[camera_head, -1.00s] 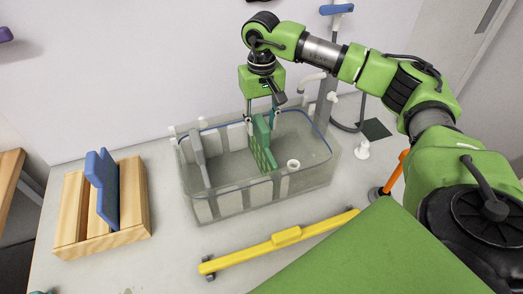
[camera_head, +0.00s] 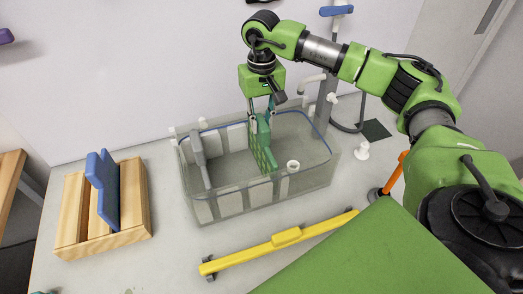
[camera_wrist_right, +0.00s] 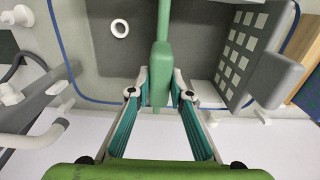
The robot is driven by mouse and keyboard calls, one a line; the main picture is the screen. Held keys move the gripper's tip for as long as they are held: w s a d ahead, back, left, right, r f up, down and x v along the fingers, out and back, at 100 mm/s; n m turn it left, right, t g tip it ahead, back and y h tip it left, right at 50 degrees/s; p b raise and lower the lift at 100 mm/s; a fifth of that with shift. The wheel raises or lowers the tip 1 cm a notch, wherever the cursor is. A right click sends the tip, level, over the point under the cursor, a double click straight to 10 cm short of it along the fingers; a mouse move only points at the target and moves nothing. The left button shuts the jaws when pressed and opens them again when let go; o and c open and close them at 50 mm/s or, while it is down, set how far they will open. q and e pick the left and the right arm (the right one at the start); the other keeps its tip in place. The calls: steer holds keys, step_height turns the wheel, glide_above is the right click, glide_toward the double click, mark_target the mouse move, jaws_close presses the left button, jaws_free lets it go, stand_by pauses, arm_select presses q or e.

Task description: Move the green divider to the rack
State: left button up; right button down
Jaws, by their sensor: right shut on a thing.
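The green divider (camera_head: 263,150) stands upright inside the clear tank (camera_head: 228,206). My right gripper (camera_head: 261,109) reaches down from above and is shut on the divider's upper edge. In the right wrist view the green divider (camera_wrist_right: 161,70) sits between the two fingertips of my right gripper (camera_wrist_right: 160,90). The wooden rack (camera_head: 131,233) stands on the table left of the tank. A blue divider (camera_head: 108,190) stands upright in it. My left gripper is out of view.
A grey panel (camera_head: 199,160) stands in the tank's left part, and a white ring (camera_head: 293,165) is at its right. A yellow bar (camera_head: 285,238) lies in front of the tank. A sink-like tap (camera_head: 325,90) rises behind it. Bare table lies between rack and tank.

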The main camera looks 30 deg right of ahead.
steer(key=shift+r, duration=0.2)
step_height(320, 180, up, 14)
steer(key=p, duration=0.9)
steer(key=shift+r, duration=0.15)
stand_by(1.5)
stand_by(0.3)
steer(key=shift+r+p, duration=1.65)
steer(key=shift+r, duration=0.95)
steer(key=shift+r+p, duration=0.9)
steer(key=shift+r, duration=0.3)
steer(key=shift+f, duration=0.1)
